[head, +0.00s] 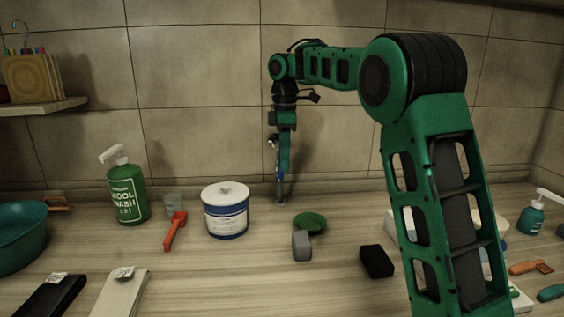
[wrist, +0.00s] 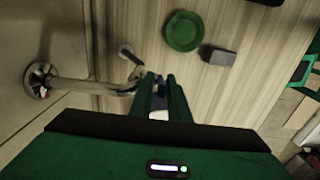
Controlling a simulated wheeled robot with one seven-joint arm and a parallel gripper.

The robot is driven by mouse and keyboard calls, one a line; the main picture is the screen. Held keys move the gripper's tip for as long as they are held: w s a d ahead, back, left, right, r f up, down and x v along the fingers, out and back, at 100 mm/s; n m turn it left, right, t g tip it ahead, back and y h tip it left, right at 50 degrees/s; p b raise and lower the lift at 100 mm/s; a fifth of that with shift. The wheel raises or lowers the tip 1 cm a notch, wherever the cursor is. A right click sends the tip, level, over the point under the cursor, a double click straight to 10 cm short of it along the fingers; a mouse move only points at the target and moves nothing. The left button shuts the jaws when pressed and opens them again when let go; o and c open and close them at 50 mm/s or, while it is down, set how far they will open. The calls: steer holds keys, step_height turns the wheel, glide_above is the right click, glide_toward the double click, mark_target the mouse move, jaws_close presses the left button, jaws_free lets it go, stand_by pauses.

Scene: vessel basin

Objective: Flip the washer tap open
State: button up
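The washer tap is a metal fitting on the wall. In the wrist view its round wall flange (wrist: 38,80) is at the left, and its pipe (wrist: 85,88) runs right to the fingertips. A small blue part (wrist: 160,84), likely its lever, shows between my fingertips. My gripper (wrist: 161,82) has its two green fingers apart with a narrow gap; whether they touch the blue part is unclear. In the head view my gripper (head: 282,168) points down by the wall. The tap there is mostly hidden behind it; a bit of blue (head: 277,170) shows.
A white tub (head: 225,212) stands left of my gripper. A green dish (head: 310,222) and grey block (head: 302,246) lie to the right, with a black block (head: 376,261) nearer. A red tool (head: 174,231) and green wash bottle (head: 127,190) are farther left.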

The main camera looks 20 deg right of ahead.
jaws_close()
steer(key=shift+w+r, duration=0.1)
steer(key=shift+r, duration=0.1)
stand_by(1.1)
